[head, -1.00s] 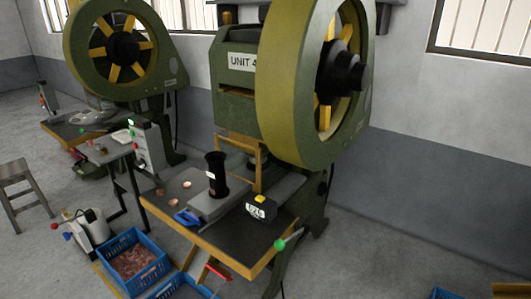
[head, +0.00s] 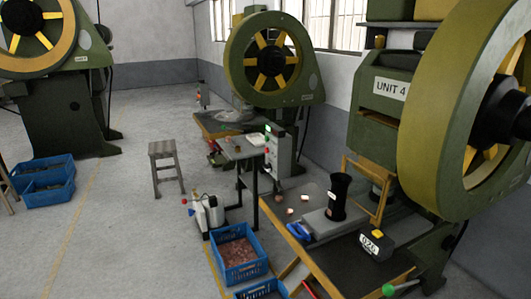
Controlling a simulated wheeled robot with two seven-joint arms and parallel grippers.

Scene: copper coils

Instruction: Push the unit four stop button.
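The press labelled UNIT 4 (head: 390,88) stands at the right, green with a large yellow-rimmed wheel. A grey control box (head: 281,150) with small red and green buttons stands on the left of its work table (head: 335,262). The buttons are too small to read any labels, and I cannot tell which is the stop button. A dark box with a yellow top (head: 377,243) and a number label sits on the table. Neither of my grippers is in view.
A small side table (head: 240,152) adjoins the control box. Blue crates (head: 237,255) and a small white machine (head: 207,213) stand on the floor in front. A stool (head: 165,160) and other presses (head: 270,60) stand farther back. The left floor is mostly open.

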